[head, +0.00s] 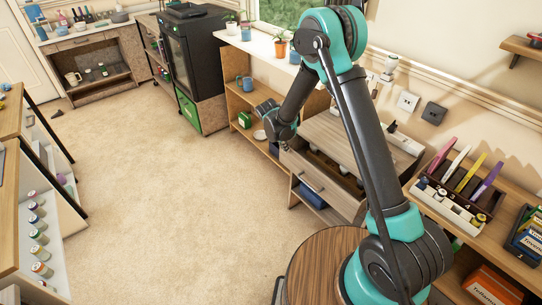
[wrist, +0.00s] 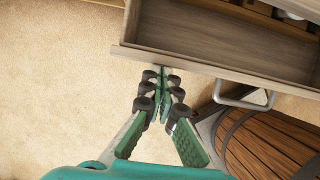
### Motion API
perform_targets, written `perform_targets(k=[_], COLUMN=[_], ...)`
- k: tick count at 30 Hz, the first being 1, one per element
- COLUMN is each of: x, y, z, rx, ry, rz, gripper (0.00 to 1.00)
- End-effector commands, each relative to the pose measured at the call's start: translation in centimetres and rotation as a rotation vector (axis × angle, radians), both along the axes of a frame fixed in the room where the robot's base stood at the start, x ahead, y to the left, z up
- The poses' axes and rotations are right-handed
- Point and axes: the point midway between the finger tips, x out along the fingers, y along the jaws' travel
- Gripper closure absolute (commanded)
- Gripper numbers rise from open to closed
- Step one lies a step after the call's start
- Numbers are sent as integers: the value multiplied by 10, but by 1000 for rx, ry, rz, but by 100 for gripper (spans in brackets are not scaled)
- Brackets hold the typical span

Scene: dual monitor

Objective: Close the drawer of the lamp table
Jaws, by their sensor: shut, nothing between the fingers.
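The lamp table (head: 335,133) is a wooden cabinet along the right wall, partly hidden behind my arm. Its drawer (head: 318,180) is pulled out, and the inside shows. In the wrist view the drawer front (wrist: 215,70) crosses the upper middle, with a metal handle (wrist: 245,98) on its outer face at right. My gripper (wrist: 163,72) is shut and empty, its fingertips at the drawer front, left of the handle. Contact cannot be told for sure. In the head view my gripper (head: 281,136) is at the drawer's far end.
A low shelf (head: 246,105) with pots and cups stands beyond the table. A pen organizer (head: 452,205) and boxes sit on the right-hand shelf. A bottle rack (head: 42,235) stands at left. The carpet (head: 165,190) between is clear.

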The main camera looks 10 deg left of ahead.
Motion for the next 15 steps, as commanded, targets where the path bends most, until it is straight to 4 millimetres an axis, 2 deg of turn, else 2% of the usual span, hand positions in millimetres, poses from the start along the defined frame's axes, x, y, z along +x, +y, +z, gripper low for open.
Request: perform_targets(k=[1,6,15], x=[11,40,69], y=[-10,-33,-56], z=[0,0,0], rx=[0,1,1], ry=[0,-1,0], rz=[-6,-5,-2], gripper=[100,100,100])
